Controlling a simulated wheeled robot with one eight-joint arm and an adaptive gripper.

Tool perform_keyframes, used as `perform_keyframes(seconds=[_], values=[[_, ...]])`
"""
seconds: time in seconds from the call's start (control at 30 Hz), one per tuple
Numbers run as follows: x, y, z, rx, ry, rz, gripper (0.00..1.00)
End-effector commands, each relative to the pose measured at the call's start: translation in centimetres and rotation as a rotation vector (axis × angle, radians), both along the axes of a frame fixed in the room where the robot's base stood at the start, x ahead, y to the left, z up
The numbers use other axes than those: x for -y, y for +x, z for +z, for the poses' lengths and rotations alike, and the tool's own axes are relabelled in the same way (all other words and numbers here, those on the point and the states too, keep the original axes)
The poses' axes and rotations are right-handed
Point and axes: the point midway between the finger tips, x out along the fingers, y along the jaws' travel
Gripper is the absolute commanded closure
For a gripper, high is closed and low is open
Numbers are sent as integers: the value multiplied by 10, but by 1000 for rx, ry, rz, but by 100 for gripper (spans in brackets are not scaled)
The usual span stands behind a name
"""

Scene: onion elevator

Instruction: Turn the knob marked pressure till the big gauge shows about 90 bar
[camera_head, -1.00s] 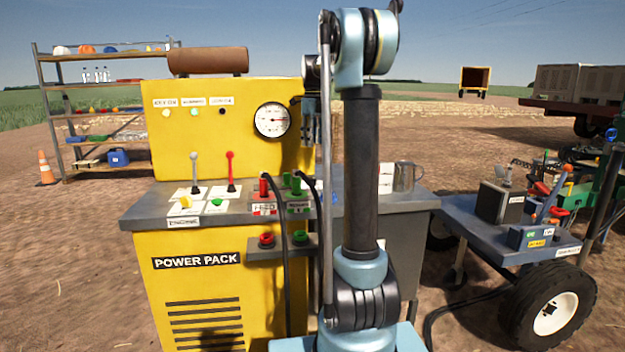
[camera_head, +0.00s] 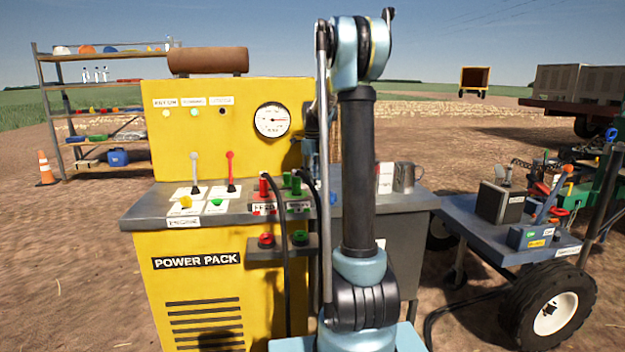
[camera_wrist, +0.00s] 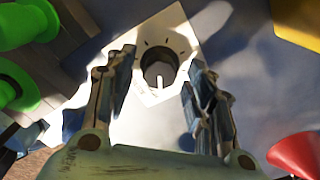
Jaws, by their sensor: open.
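In the wrist view a round dark knob (camera_wrist: 158,70) with a white pointer mark sits on a white plate (camera_wrist: 185,38) with tick marks. The lettering on the plate cannot be read, so I cannot tell if it says pressure. My gripper (camera_wrist: 160,92) is open, with one finger on each side just short of the knob. I see no clear contact. The big round gauge (camera_head: 272,120) is on the yellow panel in the head view; its needle points about right, but its figures are too small to read. In the head view my arm hides the knob.
Green couplings (camera_wrist: 22,90) lie left of my fingers and a red cone-shaped part (camera_wrist: 298,153) lies at lower right. In the head view, levers (camera_head: 231,170) and hoses (camera_head: 280,260) stand on the power pack's counter (camera_head: 150,208). A metal mug (camera_head: 404,177) stands to the right.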

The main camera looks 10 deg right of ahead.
Motion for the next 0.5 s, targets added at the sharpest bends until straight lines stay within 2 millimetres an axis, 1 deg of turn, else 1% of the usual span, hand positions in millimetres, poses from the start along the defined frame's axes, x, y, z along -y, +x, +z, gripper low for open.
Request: perform_keyframes(seconds=[0.1, 0.33, 0.37, 0.4, 0.47, 0.5], values=[[0, 0, -4, 0, 0, 0, 51], [0, 0, -4, 0, 0, 0, 51], [0, 0, -4, 0, 0, 0, 56], [0, 0, -4, 0, 0, 0, 65], [0, 0, -4, 0, 0, 0, 78], [0, 0, -4, 0, 0, 0, 87]])
